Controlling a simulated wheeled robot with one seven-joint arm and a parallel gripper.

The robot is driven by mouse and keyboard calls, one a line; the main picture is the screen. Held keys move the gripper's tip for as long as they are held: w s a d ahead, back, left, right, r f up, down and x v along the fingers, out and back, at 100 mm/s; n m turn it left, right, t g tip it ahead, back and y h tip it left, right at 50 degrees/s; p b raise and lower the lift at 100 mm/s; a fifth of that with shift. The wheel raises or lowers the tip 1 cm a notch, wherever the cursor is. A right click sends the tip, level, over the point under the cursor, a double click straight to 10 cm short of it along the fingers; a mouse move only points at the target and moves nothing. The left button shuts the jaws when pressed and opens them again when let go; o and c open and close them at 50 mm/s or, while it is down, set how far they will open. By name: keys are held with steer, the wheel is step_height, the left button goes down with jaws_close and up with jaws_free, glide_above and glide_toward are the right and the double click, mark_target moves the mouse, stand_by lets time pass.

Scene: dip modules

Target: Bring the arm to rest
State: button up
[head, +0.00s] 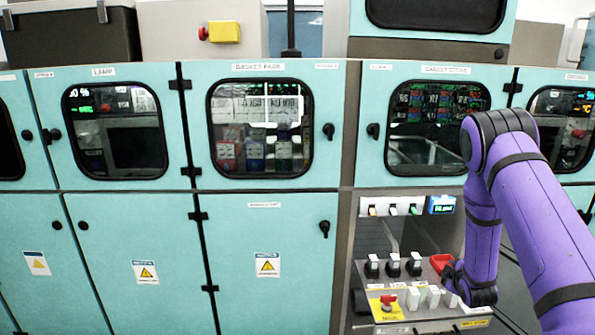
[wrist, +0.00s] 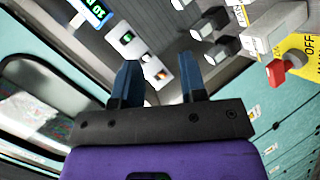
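My purple arm (head: 535,215) reaches in from the right in the head view and bends down beside the control panel. My gripper shows in the wrist view (wrist: 158,72) with two dark blue fingers set apart. The wrist view looks past the fingers at a grey panel with a row of small switches (wrist: 145,57) and a lit display (wrist: 95,12).
The control panel has black-based switches (head: 393,266), white rockets of switch caps (head: 433,297), a red knob on a yellow plate (head: 387,303), and a red part (head: 440,262) close to my gripper. Teal cabinets with windows (head: 262,128) and black latches (head: 328,131) fill the left.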

steer(key=s+a+r+m+g, duration=0.1)
steer(key=a+r+m, duration=0.1)
steer(key=r, duration=0.6)
steer(key=a+r+m+g, duration=0.1)
steer(key=a+r+m, duration=0.1)
steer(key=r, duration=0.7)
steer(key=s+a+r+m+g+y, duration=0.1)
steer(key=s+a+r+m+g, duration=0.3)
steer(key=s+r, duration=0.7)
steer(key=s+a+r+m, duration=0.1)
steer(key=s+a+r, duration=0.2)
steer(key=s, duration=0.7)
steer(key=s+a+r+m+g+y, duration=0.1)
steer(key=s+a+r, duration=0.3)
steer(key=s, duration=0.5)
steer(key=s+a+r+m, duration=0.1)
steer(key=s+a+r, duration=0.2)
steer(key=s, duration=0.7)
step_height(320, 180, up, 3)
steer(key=shift+s+a+f+g+y, duration=0.1)
steer(key=shift+s+a+g+y, duration=0.05)
steer(key=shift+s+g+y, duration=0.2)
steer(key=shift+o, duration=0.3)
steer(key=shift+w, duration=0.1)
